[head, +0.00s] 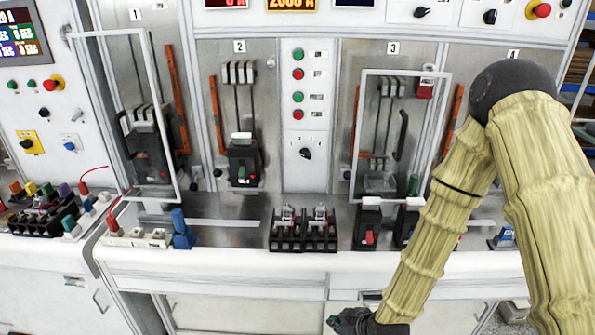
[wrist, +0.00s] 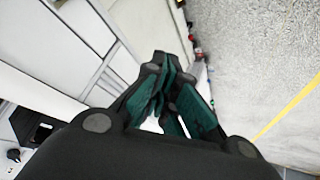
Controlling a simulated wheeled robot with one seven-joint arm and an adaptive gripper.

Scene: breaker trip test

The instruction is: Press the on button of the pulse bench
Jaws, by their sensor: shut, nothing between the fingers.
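The long test bench has a centre panel (head: 306,170) between bays 2 and 3. It carries an upper green button (head: 298,55), a red button (head: 298,74), a lower green button (head: 298,97) and another red button (head: 298,115). The labels are too small to read, so I cannot tell which button is the pulse bench's on button. A cabinet at the far left also has a green button (head: 12,85). My gripper (head: 333,321) is low, below the bench's front edge and well away from the buttons. In the wrist view its green-padded fingers (wrist: 172,80) are shut and empty.
A black terminal block (head: 304,236) and a blue clamp (head: 181,230) stand on the bench ledge. Clear guard frames stand before bays 1 and 3. My arm covers the right side. In the wrist view, open floor (wrist: 260,60) lies to the right.

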